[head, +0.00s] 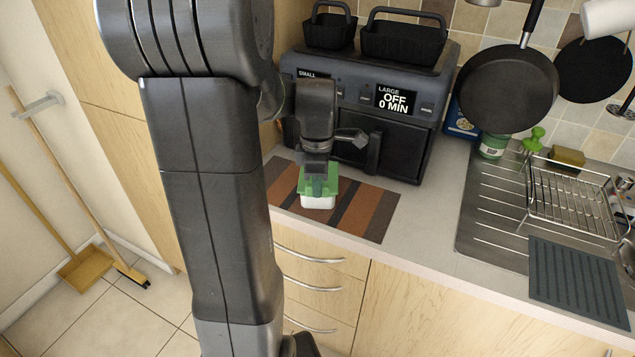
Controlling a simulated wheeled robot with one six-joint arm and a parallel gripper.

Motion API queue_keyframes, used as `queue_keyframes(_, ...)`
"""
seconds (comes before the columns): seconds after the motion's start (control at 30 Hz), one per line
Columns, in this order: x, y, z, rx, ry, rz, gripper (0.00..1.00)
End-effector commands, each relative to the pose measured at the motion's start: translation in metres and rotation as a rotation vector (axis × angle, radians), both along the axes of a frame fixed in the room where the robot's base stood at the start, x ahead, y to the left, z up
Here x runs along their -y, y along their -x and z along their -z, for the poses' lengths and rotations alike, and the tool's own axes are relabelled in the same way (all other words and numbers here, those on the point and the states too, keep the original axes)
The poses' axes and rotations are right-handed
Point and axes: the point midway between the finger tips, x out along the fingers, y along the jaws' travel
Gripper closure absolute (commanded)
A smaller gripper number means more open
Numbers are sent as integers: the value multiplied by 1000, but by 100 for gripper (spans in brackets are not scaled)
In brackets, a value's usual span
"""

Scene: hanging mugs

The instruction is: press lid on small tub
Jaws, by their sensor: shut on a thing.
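The small tub (317,203) is white and stands on the striped mat in front of the black air fryer. The green lid (319,187) is over the top of the tub. I cannot tell whether it is pressed down fully or only rests there. My gripper (318,173) points down right above the tub and is shut on the green lid. Its fingertips are small and partly merge with the lid in this view.
The striped mat (370,213) lies near the counter's front edge. The air fryer (372,110) stands close behind my gripper. To the right are a dish rack (570,200), a grey mat (575,280) and a hanging pan (508,88). Grey counter between mat and sink is clear.

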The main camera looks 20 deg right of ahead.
Motion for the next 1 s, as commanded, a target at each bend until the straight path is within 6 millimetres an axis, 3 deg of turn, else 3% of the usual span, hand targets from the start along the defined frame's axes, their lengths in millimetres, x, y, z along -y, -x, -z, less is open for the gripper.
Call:
queue_keyframes(0.47,0,0,3,0,0,0,100)
queue_keyframes(0.5,0,0,3,0,0,0,85)
queue_keyframes(0.63,0,0,3,0,0,0,61)
queue_keyframes(0.83,0,0,3,0,0,0,61)
queue_keyframes(0.9,0,0,3,0,0,0,47)
queue_keyframes(1.0,0,0,3,0,0,0,47)
